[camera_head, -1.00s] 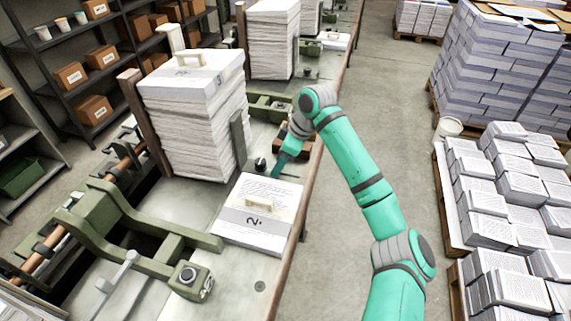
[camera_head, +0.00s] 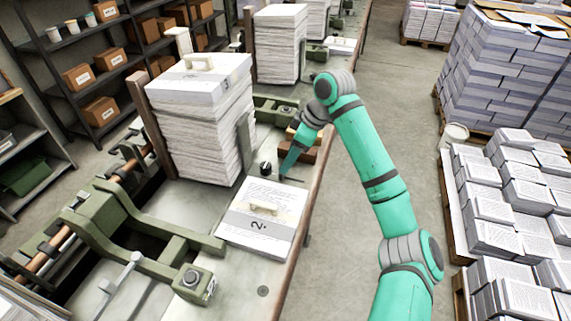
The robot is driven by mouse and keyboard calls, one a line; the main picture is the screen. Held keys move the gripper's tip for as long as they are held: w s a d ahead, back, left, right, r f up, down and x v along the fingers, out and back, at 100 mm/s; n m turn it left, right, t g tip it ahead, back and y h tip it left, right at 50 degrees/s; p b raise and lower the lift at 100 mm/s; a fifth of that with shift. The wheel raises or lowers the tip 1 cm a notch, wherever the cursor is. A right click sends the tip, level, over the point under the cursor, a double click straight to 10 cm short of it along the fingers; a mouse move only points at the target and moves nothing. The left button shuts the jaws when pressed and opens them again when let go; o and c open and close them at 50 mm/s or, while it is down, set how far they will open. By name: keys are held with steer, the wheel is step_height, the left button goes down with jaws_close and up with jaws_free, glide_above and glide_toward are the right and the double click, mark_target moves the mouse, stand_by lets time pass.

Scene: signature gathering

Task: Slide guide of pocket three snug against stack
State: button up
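The tall stack of paper (camera_head: 205,125), with a "3" on its top sheet, stands upright against a brown post. A flat grey-green guide plate (camera_head: 244,140) stands at the stack's right side. I cannot tell whether a narrow gap separates them. A dark round knob (camera_head: 266,168) sits low on the bench in front of the plate. My gripper (camera_head: 285,171) points down just right of the knob, close to the bench. It is small and seen from the side. Whether its fingers are open, or touch the knob, does not show.
A low stack marked "2" (camera_head: 263,215) lies in front of the knob, below my gripper. A green clamp frame (camera_head: 150,235) is at the left front. A brown block (camera_head: 303,150) sits behind my gripper. Another tall stack (camera_head: 280,45) stands farther back.

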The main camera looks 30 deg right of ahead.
steer(key=shift+v, duration=2.6)
